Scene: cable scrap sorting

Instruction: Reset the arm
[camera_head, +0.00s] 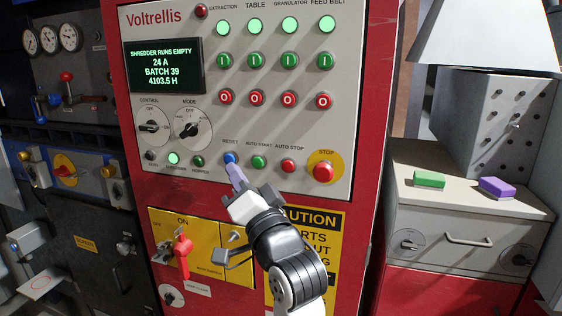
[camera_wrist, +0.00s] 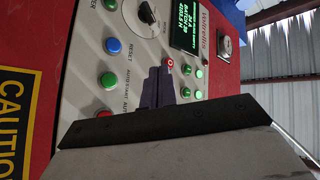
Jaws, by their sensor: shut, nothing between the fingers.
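My gripper (camera_head: 234,172) is in front of the control panel (camera_head: 340,150), with its purple fingers together and nothing between them. In the head view the fingertips overlap the lower edge of the blue RESET button (camera_head: 230,158); I cannot tell whether they touch it. In the wrist view the shut fingers (camera_wrist: 160,86) point at the panel, and the blue button (camera_wrist: 113,46) shows clear to their left.
The display (camera_head: 162,67) reads "SHREDDER RUNS EMPTY". Green AUTO START (camera_head: 259,162), red AUTO STOP (camera_head: 288,165) and the red STOP button (camera_head: 323,172) sit right of RESET. A red-handled switch (camera_head: 183,252) stands out below. Green (camera_head: 429,179) and purple (camera_head: 497,187) blocks lie on the right-hand cabinet.

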